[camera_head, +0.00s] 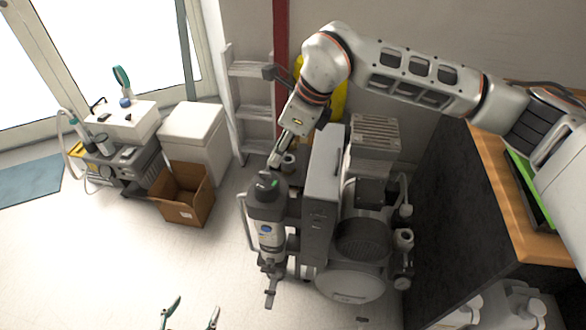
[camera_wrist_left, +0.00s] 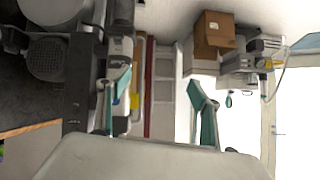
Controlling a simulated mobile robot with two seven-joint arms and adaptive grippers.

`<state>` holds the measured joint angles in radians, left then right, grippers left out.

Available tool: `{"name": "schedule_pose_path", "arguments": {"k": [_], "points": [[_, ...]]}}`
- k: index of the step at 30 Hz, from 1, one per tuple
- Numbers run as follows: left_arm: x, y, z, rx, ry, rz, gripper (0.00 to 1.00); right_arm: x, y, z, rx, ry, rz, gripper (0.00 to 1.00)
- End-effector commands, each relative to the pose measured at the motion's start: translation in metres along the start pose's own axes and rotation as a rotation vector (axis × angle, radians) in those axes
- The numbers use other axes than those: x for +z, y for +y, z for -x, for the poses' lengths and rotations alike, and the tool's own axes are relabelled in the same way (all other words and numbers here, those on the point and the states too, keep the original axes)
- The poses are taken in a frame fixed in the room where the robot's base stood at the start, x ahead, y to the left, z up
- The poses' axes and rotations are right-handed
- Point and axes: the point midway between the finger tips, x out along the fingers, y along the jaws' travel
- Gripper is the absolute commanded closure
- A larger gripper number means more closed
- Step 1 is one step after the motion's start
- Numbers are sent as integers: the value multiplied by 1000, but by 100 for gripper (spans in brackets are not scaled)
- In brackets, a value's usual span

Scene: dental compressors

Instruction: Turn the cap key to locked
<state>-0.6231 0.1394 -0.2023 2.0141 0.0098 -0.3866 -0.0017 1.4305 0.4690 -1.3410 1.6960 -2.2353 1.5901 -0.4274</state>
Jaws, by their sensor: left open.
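The compressor unit (camera_head: 335,225) stands on the floor in the middle of the head view. At its left side is an upright grey canister (camera_head: 268,232) with a dark cap (camera_head: 266,190) bearing a small green mark. The key's setting is too small to read. My right gripper (camera_head: 275,160) points down just above and behind the cap; whether it touches the cap or is shut is unclear. My left gripper (camera_head: 190,314) is open and empty at the bottom edge, in front of the canister and apart from it. Its teal-padded fingers also spread wide in the left wrist view (camera_wrist_left: 160,100).
A cardboard box (camera_head: 185,195), a white cabinet (camera_head: 195,135) and a dental cart (camera_head: 125,150) stand at the left. A wood-topped counter (camera_head: 510,215) bounds the right. Floor at front left is clear.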

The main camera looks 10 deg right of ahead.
Motion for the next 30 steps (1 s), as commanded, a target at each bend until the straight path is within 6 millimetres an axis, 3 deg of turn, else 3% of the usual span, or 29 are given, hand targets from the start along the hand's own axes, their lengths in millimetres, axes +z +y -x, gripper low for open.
{"name": "schedule_pose_path", "arguments": {"k": [15, 28, 30], "points": [[21, 3, 2, 3, -32, -2, 35, 1, 1, -67, 3, -3, 0, 77], [11, 0, -2, -2, -13, -7, 35, 1, 0, -76, 0, -3, 1, 77], [9, -1, -3, -2, -10, -8, 35, 1, 0, -76, 0, -3, 1, 95]]}}
